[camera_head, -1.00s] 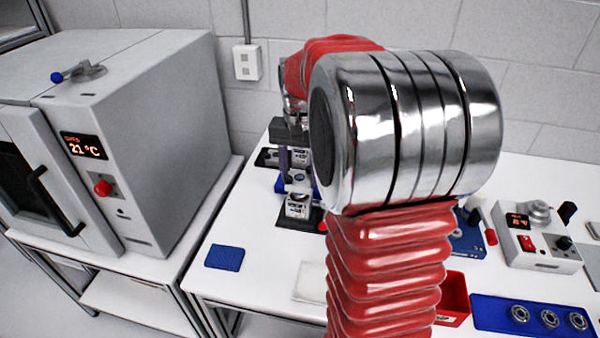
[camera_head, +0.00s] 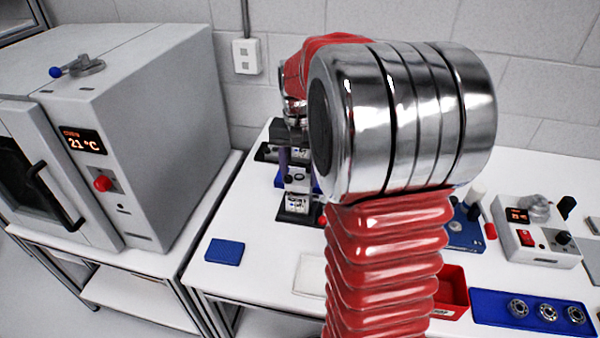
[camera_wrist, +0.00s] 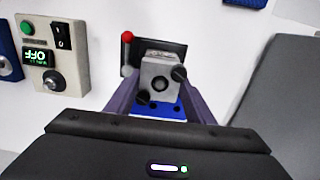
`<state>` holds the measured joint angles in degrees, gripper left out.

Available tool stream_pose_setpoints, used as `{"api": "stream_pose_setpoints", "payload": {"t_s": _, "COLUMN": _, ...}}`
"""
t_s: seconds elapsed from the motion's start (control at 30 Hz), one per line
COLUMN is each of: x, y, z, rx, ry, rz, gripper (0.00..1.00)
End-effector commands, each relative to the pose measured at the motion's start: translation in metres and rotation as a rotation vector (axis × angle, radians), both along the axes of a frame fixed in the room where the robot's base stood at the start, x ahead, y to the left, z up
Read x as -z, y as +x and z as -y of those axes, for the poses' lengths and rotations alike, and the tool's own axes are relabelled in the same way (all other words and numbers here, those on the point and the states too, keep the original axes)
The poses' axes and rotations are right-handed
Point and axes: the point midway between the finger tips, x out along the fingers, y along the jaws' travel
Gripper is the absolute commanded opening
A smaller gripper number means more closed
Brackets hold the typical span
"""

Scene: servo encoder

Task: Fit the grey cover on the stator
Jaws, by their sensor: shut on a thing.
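In the wrist view, my gripper (camera_wrist: 158,108) has its two purple fingers on either side of a grey square block, which I take to be the grey cover (camera_wrist: 150,68). It has a dark round spot on its face and black knobs at two corners. Behind it are a dark plate (camera_wrist: 178,46) and a red-knobbed lever (camera_wrist: 127,37); a blue surface (camera_wrist: 160,112) shows below. In the head view, my gripper (camera_head: 295,175) is small and partly hidden by my arm, over a dark-based fixture (camera_head: 297,217). I cannot make out the stator or whether the cover touches it.
A control box (camera_head: 536,232), a red bin (camera_head: 452,290) and a blue tray (camera_head: 490,312) with metal rings are on the right. A blue pad (camera_head: 225,251) lies at the bench's left. An oven (camera_head: 150,130) stands left. My arm blocks the bench's middle.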

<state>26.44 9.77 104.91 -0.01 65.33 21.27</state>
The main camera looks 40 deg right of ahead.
Motion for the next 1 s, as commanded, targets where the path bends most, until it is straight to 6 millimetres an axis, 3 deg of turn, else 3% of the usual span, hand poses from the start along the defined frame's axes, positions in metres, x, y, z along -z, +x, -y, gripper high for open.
{"api": "stream_pose_setpoints", "payload": {"t_s": 0.83, "x": 0.018, "y": 0.000, "z": 0.000, "rx": -0.001, "ry": 0.000, "rz": 0.000, "gripper": 0.22}}
{"api": "stream_pose_setpoints", "payload": {"t_s": 0.87, "x": 0.018, "y": 0.001, "z": 0.000, "rx": -0.001, "ry": -0.001, "rz": 0.001, "gripper": 0.49}}
{"api": "stream_pose_setpoints", "payload": {"t_s": 1.0, "x": 0.018, "y": 0.000, "z": 0.000, "rx": -0.001, "ry": -0.001, "rz": 0.001, "gripper": 0.59}}
